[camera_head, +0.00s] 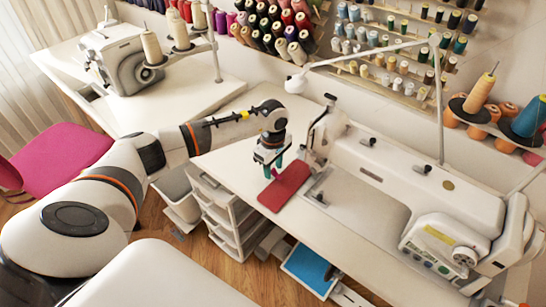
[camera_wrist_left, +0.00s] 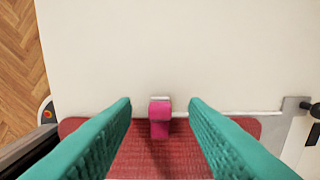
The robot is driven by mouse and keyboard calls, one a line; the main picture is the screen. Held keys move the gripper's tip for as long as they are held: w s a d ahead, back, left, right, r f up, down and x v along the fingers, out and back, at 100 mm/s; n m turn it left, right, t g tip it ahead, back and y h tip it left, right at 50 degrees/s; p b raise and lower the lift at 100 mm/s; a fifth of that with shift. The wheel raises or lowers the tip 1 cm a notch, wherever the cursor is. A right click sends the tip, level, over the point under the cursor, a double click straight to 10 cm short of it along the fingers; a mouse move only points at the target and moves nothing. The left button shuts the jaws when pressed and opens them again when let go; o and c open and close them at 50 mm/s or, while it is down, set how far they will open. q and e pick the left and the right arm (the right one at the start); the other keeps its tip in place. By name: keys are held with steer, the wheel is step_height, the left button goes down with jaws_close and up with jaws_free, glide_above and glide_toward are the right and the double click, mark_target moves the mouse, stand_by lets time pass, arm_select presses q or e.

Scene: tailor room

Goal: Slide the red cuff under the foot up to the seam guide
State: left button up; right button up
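The red cuff (camera_head: 286,187) lies flat on the white sewing table, left of the metal plate (camera_head: 318,188) at the machine's needle end. My left gripper (camera_head: 269,165) is over the cuff's left part, teal fingers pointing down. In the left wrist view its fingers (camera_wrist_left: 160,125) are spread wide above the cuff (camera_wrist_left: 160,158), with nothing gripped. A small magenta piece (camera_wrist_left: 160,118) sits at the cuff's edge between the fingers; I cannot tell what it is. A metal part (camera_wrist_left: 295,104) shows at the right edge. I cannot make out the foot or seam guide clearly. My right gripper is out of view.
The white sewing machine (camera_head: 415,185) fills the table's right side. A second machine (camera_head: 125,62) stands back left. Thread racks (camera_head: 395,50) line the wall. White drawers (camera_head: 225,205) stand below the table edge. The table left of the cuff is bare.

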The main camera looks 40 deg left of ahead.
arm_select(q)
steer(key=shift+f, duration=0.15)
steer(key=shift+c, duration=0.3)
jaws_close()
steer(key=shift+d, duration=0.2)
steer(key=shift+s+d, duration=0.1)
steer(key=shift+d, duration=0.9)
